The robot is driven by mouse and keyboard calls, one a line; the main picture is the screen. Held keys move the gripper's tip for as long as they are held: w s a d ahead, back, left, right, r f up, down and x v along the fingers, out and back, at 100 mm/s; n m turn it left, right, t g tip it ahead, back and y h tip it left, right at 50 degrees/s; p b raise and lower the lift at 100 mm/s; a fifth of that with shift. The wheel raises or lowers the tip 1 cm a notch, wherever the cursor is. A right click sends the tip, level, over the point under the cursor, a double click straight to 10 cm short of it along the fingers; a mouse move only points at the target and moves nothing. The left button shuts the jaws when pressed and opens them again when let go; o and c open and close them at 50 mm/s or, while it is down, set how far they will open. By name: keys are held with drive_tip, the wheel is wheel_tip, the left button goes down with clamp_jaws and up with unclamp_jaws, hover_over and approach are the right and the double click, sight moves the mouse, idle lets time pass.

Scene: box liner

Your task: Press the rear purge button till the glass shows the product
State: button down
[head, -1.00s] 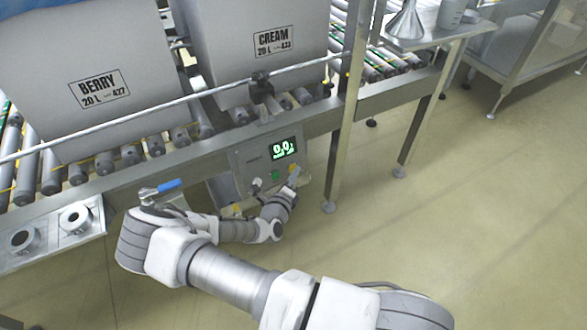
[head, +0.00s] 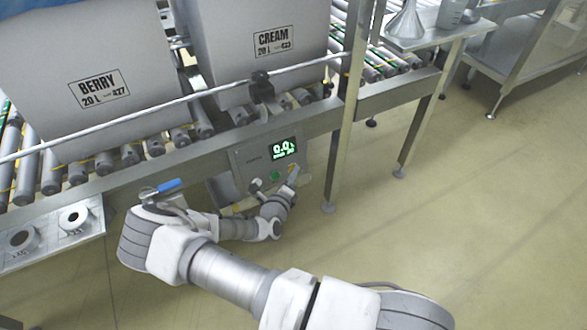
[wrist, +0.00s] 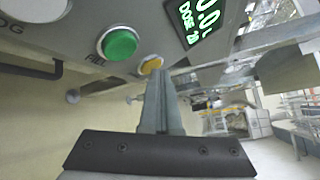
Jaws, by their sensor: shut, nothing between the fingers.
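The control panel (head: 243,160) is under the conveyor and its display (head: 284,149) is lit green, reading 0.0. In the wrist view the display (wrist: 196,18) shows a DOSE line. That view also shows a green button (wrist: 118,44), a white button (wrist: 36,8) and a yellow button (wrist: 150,64). The yellow one's label is not readable. My gripper (wrist: 157,73) is shut and empty, with its tips at the yellow button and partly covering it. I cannot tell whether they touch. In the head view my gripper (head: 293,174) is at the panel's lower right. I cannot make out the glass.
Boxes labelled BERRY (head: 55,115) and CREAM (head: 225,70) stand on the roller conveyor behind a rail (head: 130,121). A steel post (head: 346,120) stands right of the panel. A funnel (head: 405,24) and a jug (head: 451,14) are on a side shelf. Floor at right is clear.

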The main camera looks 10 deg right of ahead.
drive_tip(key=shift+s+r, duration=0.1)
drive_tip(key=shift+r, duration=0.05)
drive_tip(key=shift+s+d+r+p, duration=0.2)
drive_tip(key=shift+s+p, duration=0.4)
drive_tip(key=shift+p, duration=0.3)
drive_tip(key=shift+s, duration=0.1)
drive_tip(key=s+p, duration=0.1)
drive_tip(key=s+d+r+p, duration=0.1)
drive_tip(key=s, duration=0.1)
drive_tip(key=s+p, duration=0.1)
drive_tip(key=p, duration=0.1)
drive_tip(key=shift+s+d+r, duration=0.15)
drive_tip(key=shift+d+r, duration=0.1)
